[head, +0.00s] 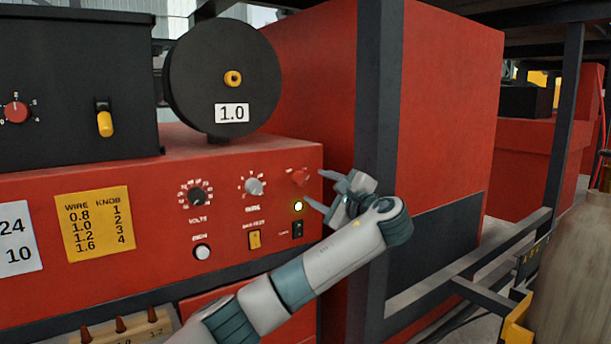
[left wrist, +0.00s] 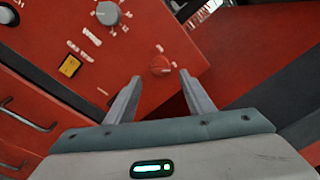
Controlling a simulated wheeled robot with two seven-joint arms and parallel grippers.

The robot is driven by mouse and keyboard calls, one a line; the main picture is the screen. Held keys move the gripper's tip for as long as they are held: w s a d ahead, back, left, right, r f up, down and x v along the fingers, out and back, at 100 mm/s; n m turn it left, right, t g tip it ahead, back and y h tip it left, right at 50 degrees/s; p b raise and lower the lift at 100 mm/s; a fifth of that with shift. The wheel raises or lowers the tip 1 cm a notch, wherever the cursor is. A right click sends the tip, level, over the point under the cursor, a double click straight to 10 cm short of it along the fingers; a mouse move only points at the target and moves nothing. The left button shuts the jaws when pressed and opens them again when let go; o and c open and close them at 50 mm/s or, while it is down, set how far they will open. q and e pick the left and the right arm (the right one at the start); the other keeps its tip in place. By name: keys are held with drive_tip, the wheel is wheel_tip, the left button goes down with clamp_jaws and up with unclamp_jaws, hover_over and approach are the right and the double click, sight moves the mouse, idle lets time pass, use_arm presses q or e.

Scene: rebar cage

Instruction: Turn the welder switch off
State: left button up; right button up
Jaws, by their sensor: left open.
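A red rotary switch (head: 299,177) sits at the upper right of the red welder's front panel (head: 150,265). It also shows in the left wrist view (left wrist: 160,66), just beyond and between my fingertips. A black rocker switch (head: 298,229) is under the lamp. My left gripper (head: 317,189) is open and empty, at the panel's right edge, its fingers pointing at the red switch. In the left wrist view the fingers (left wrist: 160,76) stand apart; I cannot tell whether they touch the switch. My right gripper is out of view.
A volts knob (head: 197,196), a grey knob (head: 254,187) and a yellow switch (head: 255,239) are left of the red switch. A dark post (head: 376,130) stands close behind my left gripper. A wire spool (head: 210,70) sits on top of the welder.

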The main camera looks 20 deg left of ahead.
sight(305, 181)
use_arm(q)
drive_tip(key=p+x, duration=0.2)
drive_tip(key=x, duration=0.3)
drive_tip(key=shift+w+a+r, duration=0.15)
drive_tip(key=shift+w+a, duration=0.05)
drive_tip(key=shift+a, duration=0.05)
drive_tip(key=shift+p+x, duration=0.3)
drive_tip(key=shift+x, duration=0.6)
drive_tip(key=shift+c, duration=0.7)
drive_tip(key=c, duration=0.9)
drive_tip(key=shift+f, duration=0.25)
